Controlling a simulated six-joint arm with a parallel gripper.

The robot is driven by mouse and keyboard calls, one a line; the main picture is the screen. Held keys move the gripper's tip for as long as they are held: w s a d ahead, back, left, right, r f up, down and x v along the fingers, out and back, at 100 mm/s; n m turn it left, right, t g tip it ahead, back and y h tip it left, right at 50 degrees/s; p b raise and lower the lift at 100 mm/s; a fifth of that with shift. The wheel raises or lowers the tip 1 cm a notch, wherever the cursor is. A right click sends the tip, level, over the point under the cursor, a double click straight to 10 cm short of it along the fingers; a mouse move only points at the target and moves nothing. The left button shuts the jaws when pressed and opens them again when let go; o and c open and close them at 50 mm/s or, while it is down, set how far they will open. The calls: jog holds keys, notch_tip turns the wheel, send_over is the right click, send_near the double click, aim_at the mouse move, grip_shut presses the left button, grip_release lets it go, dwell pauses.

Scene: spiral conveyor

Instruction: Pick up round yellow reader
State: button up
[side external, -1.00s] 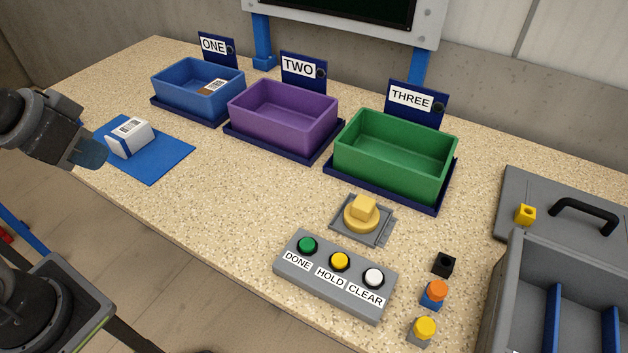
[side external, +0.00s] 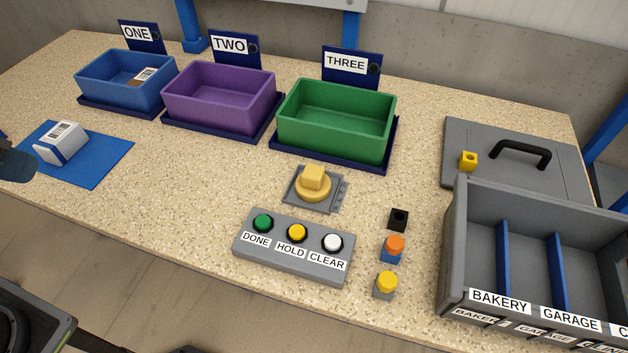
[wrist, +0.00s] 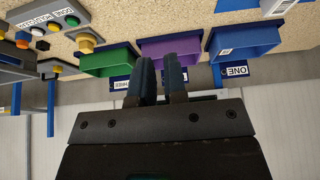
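The round yellow reader (side external: 313,187), a yellow disc with a square block on top, sits on a small grey base plate in front of the green bin. It also shows in the wrist view (wrist: 87,40), upper left. My gripper shows only as a dark fingertip part at the left edge of the side view, beside the white box and far from the reader. In the wrist view my gripper (wrist: 161,62) has two dark blue fingers with a narrow gap between them and nothing held.
A grey button panel (side external: 290,262) stands just in front of the reader. Small coloured blocks (side external: 394,246) stand to its right. Blue (side external: 90,85), purple (side external: 190,103) and green (side external: 300,130) bins line the back. A white box (side external: 60,142) lies on a blue mat (side external: 105,158). A grey divided tray (side external: 455,250) is at right.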

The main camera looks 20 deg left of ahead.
jog(key=o, duration=1.1)
jog(key=shift+c, duration=0.2)
jog(key=shift+r, duration=0.1)
jog(key=w+d+r+m+g, duration=0.1)
jog(key=w+d+r+m, duration=0.2)
jog(key=w, duration=0.2)
jog(key=w+d+r+m+g, duration=0.1)
jog(key=w+d+r+m, duration=0.15)
jog(key=w, duration=0.35)
jog(key=m+g, duration=0.4)
jog(key=m, duration=0.9)
send_over(313, 171)
notch_tip(313, 171, down, 13)
jog(key=shift+n, duration=0.25)
jog(key=f, duration=0.8)
jog(key=shift+w, duration=0.3)
jog(key=shift+s+f, duration=0.15)
jog(key=shift+f, duration=1.2)
jog(key=shift+s+f, duration=0.15)
jog(key=shift+f, duration=1.2)
